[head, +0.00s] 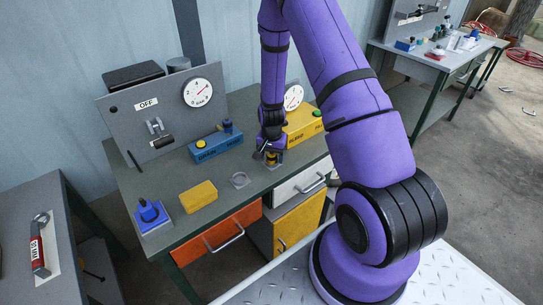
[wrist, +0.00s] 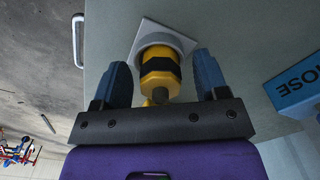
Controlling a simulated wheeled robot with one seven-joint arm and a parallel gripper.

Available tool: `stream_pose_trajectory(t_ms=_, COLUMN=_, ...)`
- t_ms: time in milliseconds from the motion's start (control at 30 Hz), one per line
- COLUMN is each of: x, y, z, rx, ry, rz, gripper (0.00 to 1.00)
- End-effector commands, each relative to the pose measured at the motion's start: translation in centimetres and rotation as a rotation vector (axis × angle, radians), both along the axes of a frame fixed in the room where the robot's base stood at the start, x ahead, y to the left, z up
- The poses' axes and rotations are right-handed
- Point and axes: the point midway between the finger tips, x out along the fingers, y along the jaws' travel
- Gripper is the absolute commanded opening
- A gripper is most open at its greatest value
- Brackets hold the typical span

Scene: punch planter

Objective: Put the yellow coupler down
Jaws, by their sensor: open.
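The yellow coupler (wrist: 160,72) with a black band stands at a pale square plate (wrist: 185,40) on the grey-green bench top in the wrist view. Its far end meets the raised ring of the plate. My gripper (wrist: 160,66) is open, with one dark blue finger on each side of the coupler and a visible gap at both. In the head view the coupler (head: 273,159) shows small below my gripper (head: 266,152), near the bench's front edge. My wrist partly hides it there.
A blue box (head: 216,148) and a yellow box (head: 302,126) stand behind. A grey panel (head: 125,125) with a gauge stands at the back.

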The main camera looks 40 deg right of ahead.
Motion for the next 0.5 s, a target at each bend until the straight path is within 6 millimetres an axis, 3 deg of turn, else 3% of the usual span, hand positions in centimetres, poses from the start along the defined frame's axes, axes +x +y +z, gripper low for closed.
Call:
stream_pose_trajectory(t_ms=167, x=0.1, y=0.0, z=1.4, rx=-0.001, ry=-0.002, rz=0.001, gripper=0.67)
stream_pose_trajectory(t_ms=500, x=0.1, y=0.0, z=7.3, rx=-0.001, ry=-0.003, rz=0.001, gripper=0.67)
